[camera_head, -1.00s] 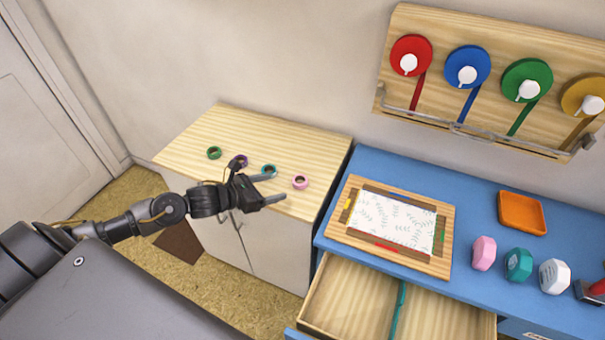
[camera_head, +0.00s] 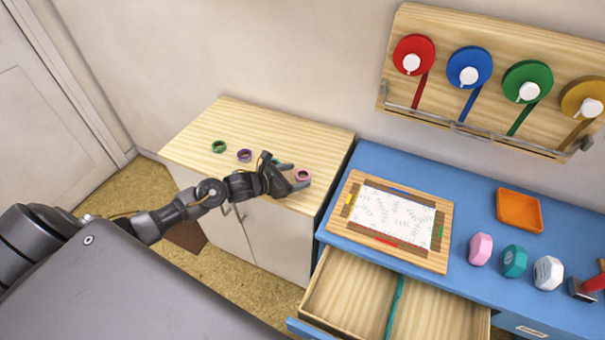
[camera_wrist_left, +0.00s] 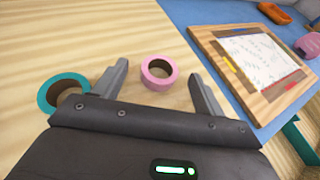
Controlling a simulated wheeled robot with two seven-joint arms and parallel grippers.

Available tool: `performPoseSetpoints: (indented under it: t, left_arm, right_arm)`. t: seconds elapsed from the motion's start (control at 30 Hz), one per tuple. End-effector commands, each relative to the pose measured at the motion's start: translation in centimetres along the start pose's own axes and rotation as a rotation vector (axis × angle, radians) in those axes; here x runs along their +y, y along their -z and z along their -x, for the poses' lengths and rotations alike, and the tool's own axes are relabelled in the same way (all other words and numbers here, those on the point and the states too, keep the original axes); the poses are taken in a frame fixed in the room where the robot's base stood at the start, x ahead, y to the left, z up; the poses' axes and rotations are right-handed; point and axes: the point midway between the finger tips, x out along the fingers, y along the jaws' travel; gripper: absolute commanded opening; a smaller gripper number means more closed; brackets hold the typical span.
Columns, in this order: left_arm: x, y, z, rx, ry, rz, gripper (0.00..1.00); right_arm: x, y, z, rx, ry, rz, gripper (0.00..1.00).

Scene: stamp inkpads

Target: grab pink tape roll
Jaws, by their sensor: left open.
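The pink tape roll (camera_head: 303,175) lies flat near the right end of the wooden cabinet top. My left gripper (camera_head: 298,176) is open right at the roll in the head view. In the left wrist view the pink tape roll (camera_wrist_left: 159,72) sits between the spread fingertips of my left gripper (camera_wrist_left: 160,80), slightly nearer the middle, with wood showing on both sides. I cannot see the fingers touching it. My right gripper is not in view.
A teal roll (camera_wrist_left: 62,92) lies just outside the left finger. Purple (camera_head: 244,155) and green (camera_head: 219,146) rolls lie farther left. A blue desk (camera_head: 340,228) with a framed sheet (camera_head: 440,262) and an open drawer (camera_head: 345,290) stands to the right.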

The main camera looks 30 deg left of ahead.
Motion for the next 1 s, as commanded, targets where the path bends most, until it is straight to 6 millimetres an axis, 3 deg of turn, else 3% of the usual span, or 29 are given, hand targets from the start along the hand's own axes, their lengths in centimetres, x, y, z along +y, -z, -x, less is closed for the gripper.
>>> performPoseSetpoints:
  t: [0.2,0.47,0.8,1.0]
  left_arm:
    - [0.0,-0.2,-2.3,-0.001,-0.001,0.000,0.71]
    - [0.0,0.0,-2.5,0.000,0.000,-0.002,0.71]
    - [0.0,0.0,-2.5,0.000,0.000,-0.001,0.26]
    - [0.0,0.0,-2.5,0.000,0.000,-0.001,0.24]
  right_arm:
    - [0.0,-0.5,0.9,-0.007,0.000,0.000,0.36]
    - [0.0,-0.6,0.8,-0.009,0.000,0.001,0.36]
    - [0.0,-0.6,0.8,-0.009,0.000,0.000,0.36]
    - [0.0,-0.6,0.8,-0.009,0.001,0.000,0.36]
